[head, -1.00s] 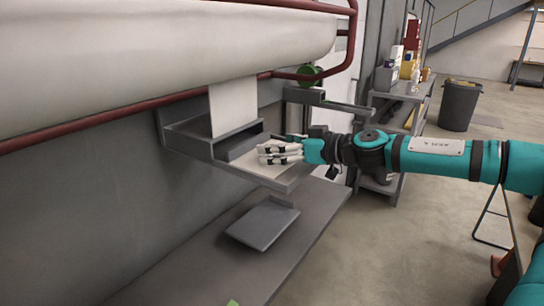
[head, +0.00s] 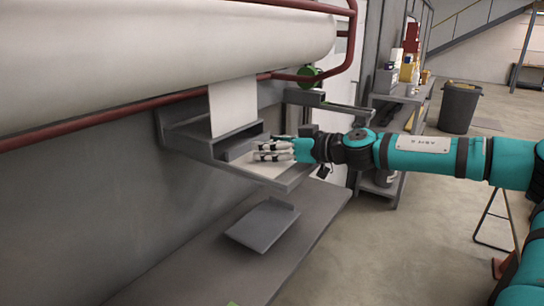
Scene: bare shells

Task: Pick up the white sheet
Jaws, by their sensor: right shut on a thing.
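A white sheet (head: 272,170) lies flat on the grey tray (head: 292,186) that juts from the wall unit. My right gripper (head: 256,150) reaches in from the right, low over the sheet. It is shut on the sheet, though its fingers hide the pinched part. A white strip (head: 233,105) hangs from below the big roll down to the back of the tray. I cannot tell whether strip and sheet are one piece. My left gripper is not in view.
The large pale roll (head: 160,45) and a dark red rail (head: 100,125) run above the tray. A grey bench (head: 185,265) with a flat grey pan (head: 262,226) lies below. Shelves (head: 398,95) and a dark bin (head: 459,107) stand behind my right arm. Open floor lies to the right.

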